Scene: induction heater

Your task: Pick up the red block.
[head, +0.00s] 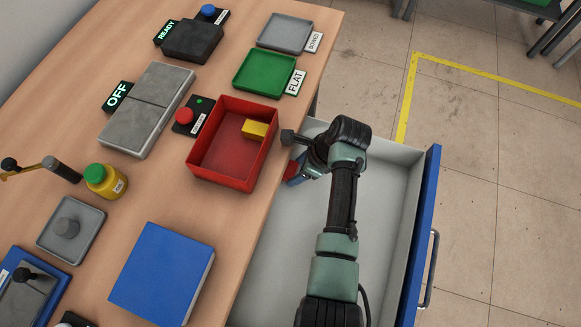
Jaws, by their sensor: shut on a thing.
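The red block (290,169) shows only as a small patch at the tip of my gripper (294,175). The rest of it is hidden by the gripper and wrist. My gripper is shut on it, over the left side of the open drawer (390,225), just right of the table edge. A small blue part shows beside the block at the gripper. The gripper appears to be apart from the red bin to its left. How high the block is above the drawer floor I cannot tell.
A red bin (222,183) on the wooden table holds a yellow block (254,129). Green (265,72) and grey (286,33) trays stand behind it. A blue box (161,275), yellow bottle (107,181) and red button (184,116) are also on the table. The drawer's visible floor looks empty.

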